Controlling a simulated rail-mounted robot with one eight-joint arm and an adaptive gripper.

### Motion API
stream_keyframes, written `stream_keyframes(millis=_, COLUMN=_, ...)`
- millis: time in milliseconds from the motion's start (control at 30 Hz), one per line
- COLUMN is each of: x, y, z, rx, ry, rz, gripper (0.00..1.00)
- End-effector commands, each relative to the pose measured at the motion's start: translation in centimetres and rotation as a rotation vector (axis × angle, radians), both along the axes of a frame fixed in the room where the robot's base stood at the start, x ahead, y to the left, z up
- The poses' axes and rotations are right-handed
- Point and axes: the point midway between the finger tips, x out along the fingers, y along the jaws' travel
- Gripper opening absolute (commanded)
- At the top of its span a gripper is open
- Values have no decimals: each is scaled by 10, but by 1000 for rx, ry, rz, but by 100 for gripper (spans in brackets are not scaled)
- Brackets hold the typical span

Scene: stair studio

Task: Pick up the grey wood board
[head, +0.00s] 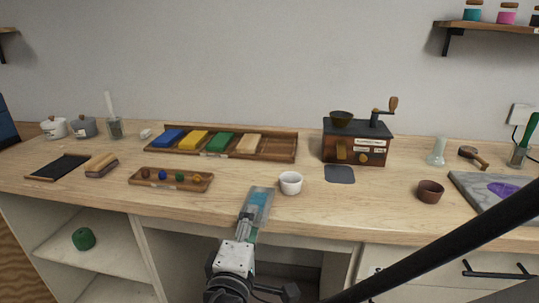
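My gripper (257,204) is near the front edge of the worktop, at the bottom centre of the head view. A flat grey-teal piece shows at its fingers; I cannot tell whether it is a held board or part of the gripper. Whether the fingers are open or shut is unclear. A small flat dark grey square (340,174) lies on the worktop in front of the wooden grinder, to the right of my gripper and apart from it. A larger grey slab (468,188) with a purple patch lies at the far right. I cannot tell which is the grey wood board.
A white cup (290,182) stands just right of my gripper. A wooden tray (289,148) holds blue, yellow, green and tan blocks behind it. A smaller tray (137,177) with balls lies left. The grinder (355,148) and a brown bowl (430,191) stand right.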

Motion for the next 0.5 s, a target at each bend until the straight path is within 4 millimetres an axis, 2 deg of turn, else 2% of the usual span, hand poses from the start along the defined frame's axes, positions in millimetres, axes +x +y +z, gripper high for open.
stream_keyframes(millis=267, x=1, y=0, z=0, rx=0, ry=0, rz=1, gripper=27)
stream_keyframes(millis=500, x=1, y=0, z=0, rx=0, ry=0, rz=0, gripper=12)
